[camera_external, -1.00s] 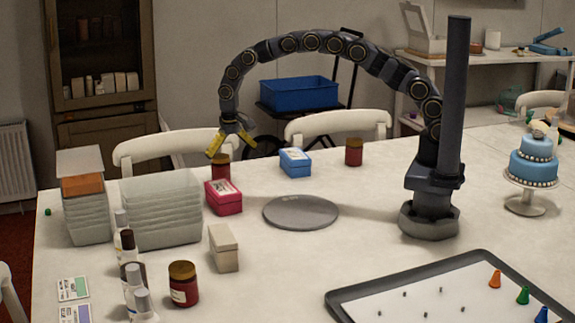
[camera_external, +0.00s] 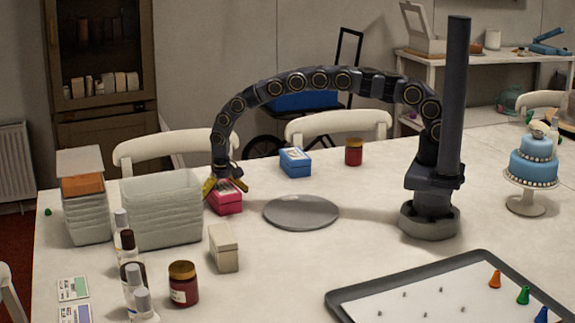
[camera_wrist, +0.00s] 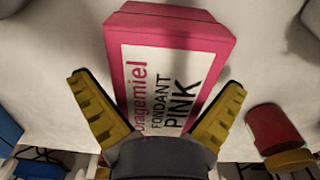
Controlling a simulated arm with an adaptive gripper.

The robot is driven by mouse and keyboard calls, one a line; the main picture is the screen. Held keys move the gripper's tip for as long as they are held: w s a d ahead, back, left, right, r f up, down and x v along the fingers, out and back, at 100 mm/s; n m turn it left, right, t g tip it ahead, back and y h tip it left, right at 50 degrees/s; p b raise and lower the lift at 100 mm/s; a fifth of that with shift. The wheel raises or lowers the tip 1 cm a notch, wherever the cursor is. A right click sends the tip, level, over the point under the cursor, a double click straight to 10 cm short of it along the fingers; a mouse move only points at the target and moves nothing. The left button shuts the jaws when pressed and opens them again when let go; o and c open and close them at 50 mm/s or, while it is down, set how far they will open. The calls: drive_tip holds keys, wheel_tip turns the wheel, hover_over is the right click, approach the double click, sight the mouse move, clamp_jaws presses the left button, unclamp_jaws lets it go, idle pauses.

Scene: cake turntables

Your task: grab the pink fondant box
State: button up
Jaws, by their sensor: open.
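The pink fondant box (camera_external: 226,203) stands on the white table, left of the grey turntable. In the wrist view the pink box (camera_wrist: 170,30) fills the middle, with its white "FONDANT PINK" label facing the camera. My gripper (camera_external: 225,187) is right at the top of the box in the external view. It is open, with its yellow fingers spread. In the wrist view my gripper (camera_wrist: 158,85) has one finger on each side of the box, apart from its sides. The gripper hides part of the box top in the external view.
A stack of clear containers (camera_external: 160,215) stands close left of the box. The grey turntable (camera_external: 301,212) lies to its right. A blue box (camera_external: 295,162) and a red jar (camera_external: 354,152) stand behind. A cream box (camera_external: 224,248) stands in front. Another red jar (camera_wrist: 274,128) shows in the wrist view.

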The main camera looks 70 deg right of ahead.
drive_tip(key=c, duration=1)
drive_tip(key=shift+r, duration=0.15)
drive_tip(key=shift+c, duration=0.3)
